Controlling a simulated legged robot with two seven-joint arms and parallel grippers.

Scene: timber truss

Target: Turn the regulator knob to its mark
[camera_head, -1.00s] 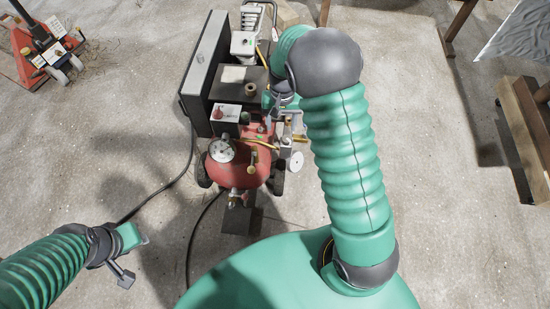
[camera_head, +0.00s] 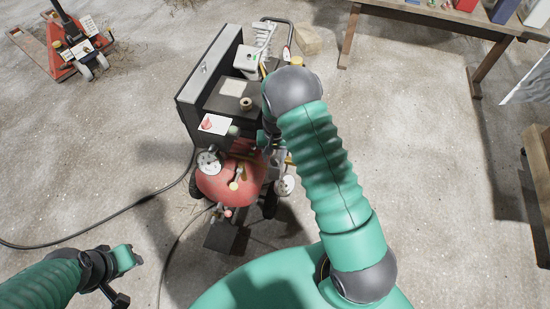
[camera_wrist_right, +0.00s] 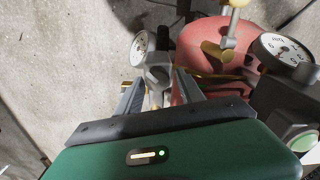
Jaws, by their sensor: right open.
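The compressor has a red tank (camera_head: 222,183) and stands ahead of me. It also shows in the right wrist view (camera_wrist_right: 200,60). My right gripper (camera_wrist_right: 160,90) is open, its two fingers either side of a pale grey regulator part (camera_wrist_right: 158,76). I cannot tell whether they touch it. The regulator's small gauge (camera_wrist_right: 140,46) is just beyond the fingers and also shows in the head view (camera_head: 284,185). The knob's mark is not legible. In the head view my right arm hides much of the regulator. My left gripper (camera_head: 128,277) is open and empty, low at the left.
A brass valve (camera_wrist_right: 222,45) and a larger gauge (camera_wrist_right: 284,49) lie right of the right gripper. A dark hose (camera_head: 105,222) runs over the floor on the left. A red pallet jack (camera_head: 72,55) and a wooden table (camera_head: 440,14) stand farther back.

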